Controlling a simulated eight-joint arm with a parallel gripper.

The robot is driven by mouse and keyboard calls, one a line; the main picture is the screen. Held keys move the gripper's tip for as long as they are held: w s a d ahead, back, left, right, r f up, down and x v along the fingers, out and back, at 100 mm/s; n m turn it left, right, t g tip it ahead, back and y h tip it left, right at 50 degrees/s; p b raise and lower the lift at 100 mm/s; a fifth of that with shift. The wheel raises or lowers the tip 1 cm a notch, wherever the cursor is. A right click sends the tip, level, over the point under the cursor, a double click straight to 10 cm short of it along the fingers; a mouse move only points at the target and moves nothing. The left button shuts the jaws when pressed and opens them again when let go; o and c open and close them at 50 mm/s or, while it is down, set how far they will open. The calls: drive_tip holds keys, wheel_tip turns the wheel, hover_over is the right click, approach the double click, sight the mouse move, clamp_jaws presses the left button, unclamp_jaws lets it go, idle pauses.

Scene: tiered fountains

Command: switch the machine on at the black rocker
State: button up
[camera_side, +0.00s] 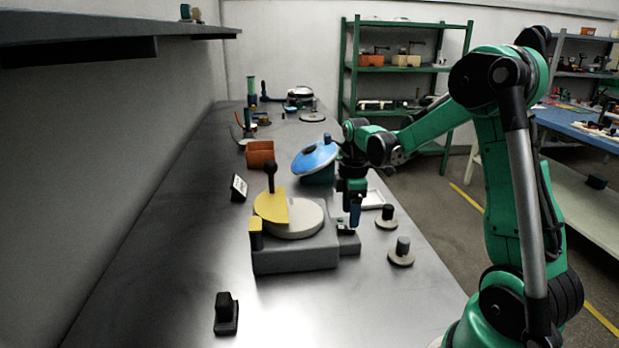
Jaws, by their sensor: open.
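The machine (295,258) is a low grey block with a pale round disc (300,222) on top. A yellow half cover (268,208) with an upright black knob (270,175) lies over the disc's left part. A small grey box joins the machine's right side, and a dark piece on its top, apparently the black rocker (344,229), is partly hidden by my gripper. My gripper (355,222) points down with blue fingers, right above or beside that box. It is open and holds nothing visible. I cannot tell whether a fingertip touches the rocker.
Two round weights with dark knobs (401,256) (387,218) stand right of the machine. A blue tilted dome (315,157) and an orange bin (260,154) are behind it. A small display (238,187) stands left; a black block (226,315) sits in front. The metal table's left side is clear.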

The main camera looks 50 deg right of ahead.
sight(348, 228)
drive_tip(key=shift+f, duration=1.55)
clamp_jaws()
drive_tip(key=shift+w+a+g+h, duration=0.25)
drive_tip(key=shift+a+g+h, duration=0.05)
drive_tip(key=shift+g+h, duration=0.6)
drive_tip(key=shift+a+r+g+h, duration=0.1)
drive_tip(key=shift+g+h, duration=0.6)
unclamp_jaws()
drive_tip(key=shift+w, duration=0.1)
